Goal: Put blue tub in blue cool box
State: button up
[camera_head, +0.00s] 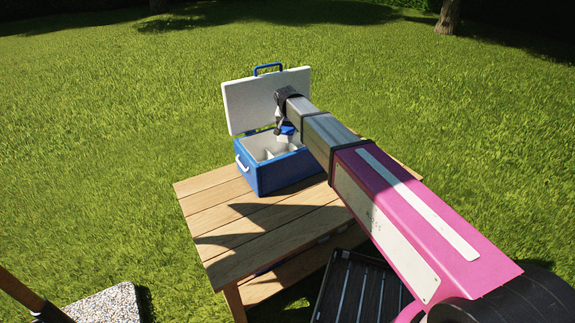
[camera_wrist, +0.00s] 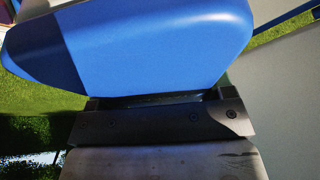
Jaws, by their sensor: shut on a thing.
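The blue cool box (camera_head: 268,178) stands on the wooden table with its white lid (camera_head: 245,105) open and tilted back. Its white inside shows dividers, but my arm hides part of the opening. My gripper (camera_head: 281,125) is above the opening, shut on the blue tub (camera_head: 289,128). In the wrist view the blue tub (camera_wrist: 150,45) fills the upper picture, close against my gripper (camera_wrist: 155,100). The fingertips are mostly hidden there. The tub appears to be above or just at the box opening; I cannot tell its exact height.
The wooden table (camera_head: 225,208) has bare slats to the left and in front of the box. A dark slatted crate or seat (camera_head: 350,290) is below right. A speckled stone block (camera_head: 108,305) is at lower left. Grass surrounds all.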

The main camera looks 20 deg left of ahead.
aim_at(285, 128)
jog(key=shift+s+a+f, duration=0.1)
jog(key=shift+a+f, duration=0.05)
jog(key=shift+a, duration=0.2)
jog(key=shift+f, duration=0.4)
notch_tip(285, 128, down, 9)
jog(key=shift+f, duration=0.6)
jog(key=o, duration=1.2)
jog(key=shift+r, duration=0.5)
jog(key=v, duration=1.2)
jog(key=shift+s+r, duration=0.1)
jog(key=shift+r, duration=0.05)
